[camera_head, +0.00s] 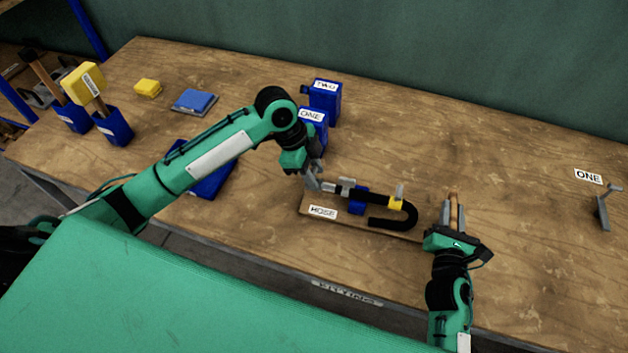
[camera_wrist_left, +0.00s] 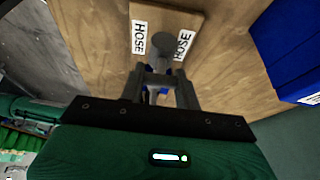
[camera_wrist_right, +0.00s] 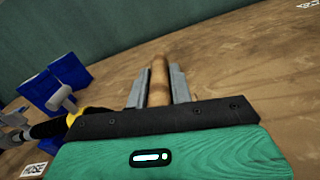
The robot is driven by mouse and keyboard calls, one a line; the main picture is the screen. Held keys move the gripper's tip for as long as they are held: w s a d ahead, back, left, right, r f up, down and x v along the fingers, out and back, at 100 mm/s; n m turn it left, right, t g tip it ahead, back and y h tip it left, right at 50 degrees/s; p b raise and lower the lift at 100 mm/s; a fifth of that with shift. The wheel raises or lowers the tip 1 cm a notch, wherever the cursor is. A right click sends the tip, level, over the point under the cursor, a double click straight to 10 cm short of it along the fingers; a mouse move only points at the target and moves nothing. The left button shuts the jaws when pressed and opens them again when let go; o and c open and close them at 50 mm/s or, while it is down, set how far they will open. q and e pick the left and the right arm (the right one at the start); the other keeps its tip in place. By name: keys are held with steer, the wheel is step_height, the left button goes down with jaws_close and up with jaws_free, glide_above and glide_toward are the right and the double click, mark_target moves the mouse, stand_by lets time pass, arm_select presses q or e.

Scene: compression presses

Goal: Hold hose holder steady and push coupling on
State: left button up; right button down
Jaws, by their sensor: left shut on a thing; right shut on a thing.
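The hose holder is a wooden board (camera_head: 400,236) with a HOSE label, a blue block (camera_head: 358,202) and a curved black hose (camera_head: 410,213) with a yellow collar (camera_head: 396,204). My left gripper (camera_head: 311,174) is at the holder's left end, shut on a grey piece, apparently the coupling (camera_head: 314,182); fingers hide most of it. The left wrist view shows a grey round part (camera_wrist_left: 174,47) just beyond the fingers. My right gripper (camera_head: 453,212) is just right of the board, shut on a wooden rod (camera_wrist_right: 158,82). I cannot tell whether the rod joins the board.
Two blue boxes labelled ONE (camera_head: 313,118) and TWO (camera_head: 325,98) stand behind my left gripper. A metal bracket (camera_head: 604,210) is at the right, below another ONE label (camera_head: 588,177). Mallets in blue holders (camera_head: 114,127) stand at the left. The table behind the hose is clear.

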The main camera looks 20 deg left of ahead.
arm_select(q)
steer(key=shift+d, duration=0.3)
steer(key=shift+w+d, duration=0.1)
steer(key=shift+d, duration=1.35)
arm_select(e)
steer(key=shift+a, duration=0.1)
arm_select(q)
steer(key=o, duration=1.2)
steer(key=shift+c, duration=0.2)
steer(key=shift+r, duration=0.1)
steer(key=v, duration=1.1)
steer(key=shift+r, duration=0.4)
steer(key=shift+a, duration=0.1)
arm_select(e)
steer(key=c, duration=1.2)
jaws_free()
steer(key=shift+o, duration=0.2)
